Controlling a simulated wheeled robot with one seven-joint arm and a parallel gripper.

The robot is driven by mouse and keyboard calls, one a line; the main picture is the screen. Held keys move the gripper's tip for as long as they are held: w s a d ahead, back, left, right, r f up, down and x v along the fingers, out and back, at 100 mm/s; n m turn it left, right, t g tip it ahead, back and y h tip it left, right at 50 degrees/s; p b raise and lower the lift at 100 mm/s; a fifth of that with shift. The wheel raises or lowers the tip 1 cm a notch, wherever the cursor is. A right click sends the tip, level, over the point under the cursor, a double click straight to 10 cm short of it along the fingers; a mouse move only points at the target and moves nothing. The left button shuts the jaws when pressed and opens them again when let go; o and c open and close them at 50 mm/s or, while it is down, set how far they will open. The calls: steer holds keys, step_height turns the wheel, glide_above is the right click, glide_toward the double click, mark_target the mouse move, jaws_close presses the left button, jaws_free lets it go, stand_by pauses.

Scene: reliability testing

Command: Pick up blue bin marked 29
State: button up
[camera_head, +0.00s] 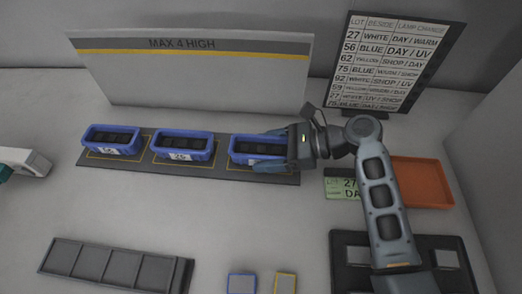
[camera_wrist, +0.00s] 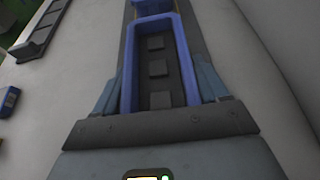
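Three blue bins with dark contents stand in a row on a dark mat (camera_head: 215,168). The left bin (camera_head: 88,143) and the middle bin (camera_head: 207,155) have white front labels. The middle label looks like 29 or 25; the print is too small to be sure. My gripper (camera_head: 271,150) is at the right bin (camera_head: 235,149), whose label is partly hidden. In the wrist view, the fingers of my gripper (camera_wrist: 160,88) straddle a blue bin (camera_wrist: 188,70), one beside each long wall. They look open around it, with any contact unclear. The bin appears to rest on the mat.
A MAX 4 HIGH panel (camera_head: 190,75) stands behind the bins. A lot chart (camera_head: 395,62) stands at the back right. An orange tray (camera_head: 420,182) and dark rack (camera_head: 452,243) lie right, a grey divided tray (camera_head: 110,262) front left.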

steer(key=c, duration=0.8)
steer(key=shift+r, duration=0.2)
